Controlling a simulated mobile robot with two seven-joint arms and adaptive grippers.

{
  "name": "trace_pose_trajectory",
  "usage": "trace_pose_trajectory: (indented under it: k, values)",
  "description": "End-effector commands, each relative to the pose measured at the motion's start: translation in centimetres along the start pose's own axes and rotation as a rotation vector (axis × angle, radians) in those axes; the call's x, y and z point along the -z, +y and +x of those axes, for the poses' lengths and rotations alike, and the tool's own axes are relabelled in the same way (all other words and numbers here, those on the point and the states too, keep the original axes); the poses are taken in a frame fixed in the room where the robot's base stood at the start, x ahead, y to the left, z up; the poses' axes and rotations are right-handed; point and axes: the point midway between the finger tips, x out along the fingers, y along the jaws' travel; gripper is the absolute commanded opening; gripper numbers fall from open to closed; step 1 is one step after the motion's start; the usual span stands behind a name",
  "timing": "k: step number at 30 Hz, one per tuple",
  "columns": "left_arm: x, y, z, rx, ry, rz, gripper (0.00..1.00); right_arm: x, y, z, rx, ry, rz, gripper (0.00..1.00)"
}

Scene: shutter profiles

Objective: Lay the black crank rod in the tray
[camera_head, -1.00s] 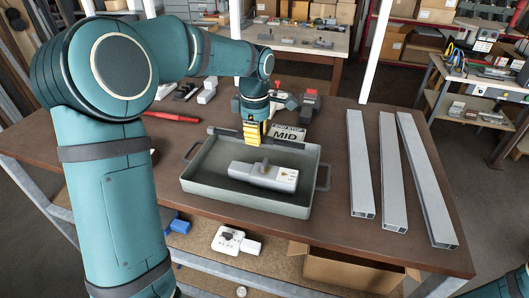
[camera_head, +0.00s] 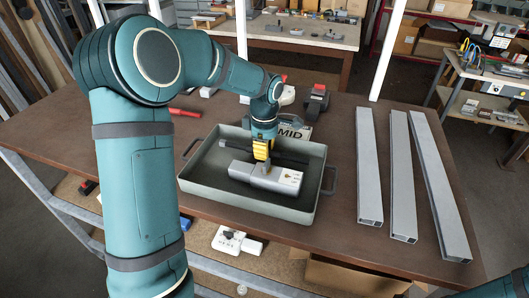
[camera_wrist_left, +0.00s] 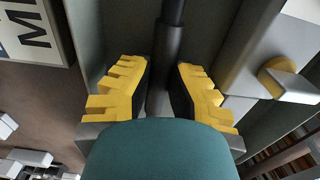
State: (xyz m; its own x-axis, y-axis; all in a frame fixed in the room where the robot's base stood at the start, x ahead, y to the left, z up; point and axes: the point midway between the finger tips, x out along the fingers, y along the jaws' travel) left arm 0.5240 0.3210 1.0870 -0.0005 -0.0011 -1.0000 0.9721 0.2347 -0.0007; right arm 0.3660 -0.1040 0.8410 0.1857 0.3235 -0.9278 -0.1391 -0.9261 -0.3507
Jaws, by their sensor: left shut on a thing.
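The black crank rod (camera_head: 291,157) is inside the grey tray (camera_head: 325,190), near its far wall and behind the grey motor unit (camera_head: 285,180). My left gripper (camera_head: 262,152) is shut on the rod, its yellow fingers hiding the rod's middle. In the left wrist view the rod (camera_wrist_left: 172,12) runs between the two yellow fingers of the gripper (camera_wrist_left: 163,78), and the motor unit (camera_wrist_left: 268,108) with its round knob is at the right. I cannot tell whether the rod touches the tray floor. My right gripper is not in view.
A sign reading MID (camera_head: 292,132) stands behind the tray. Three long grey profiles (camera_head: 402,185) lie to the right on the brown bench (camera_head: 338,235). A red-handled tool (camera_head: 185,112) lies behind the tray at left. The bench between tray and profiles is clear.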

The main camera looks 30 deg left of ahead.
Motion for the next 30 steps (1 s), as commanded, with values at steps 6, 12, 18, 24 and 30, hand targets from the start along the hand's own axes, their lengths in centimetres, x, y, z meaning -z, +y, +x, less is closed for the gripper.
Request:
trace_pose_trajectory:
  k: [6, 12, 18, 24, 30]
  values:
    - [0.0, 0.0, 0.8, -0.002, 0.0, 0.001, 0.0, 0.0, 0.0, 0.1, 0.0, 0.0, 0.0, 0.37]
    - [0.0, 0.0, 0.9, -0.001, 0.0, 0.001, 0.0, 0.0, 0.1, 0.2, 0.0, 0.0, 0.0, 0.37]
    - [0.0, 0.0, 1.1, 0.0, 0.0, 0.001, 0.4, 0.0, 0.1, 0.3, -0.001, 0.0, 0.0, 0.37]
    - [0.0, 0.0, 1.1, 0.0, 0.0, 0.001, 0.4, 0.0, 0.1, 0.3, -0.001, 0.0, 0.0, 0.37]
    - [0.0, 0.1, -0.1, -0.003, 0.0, 0.0, 0.4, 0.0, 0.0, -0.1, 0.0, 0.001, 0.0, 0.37]
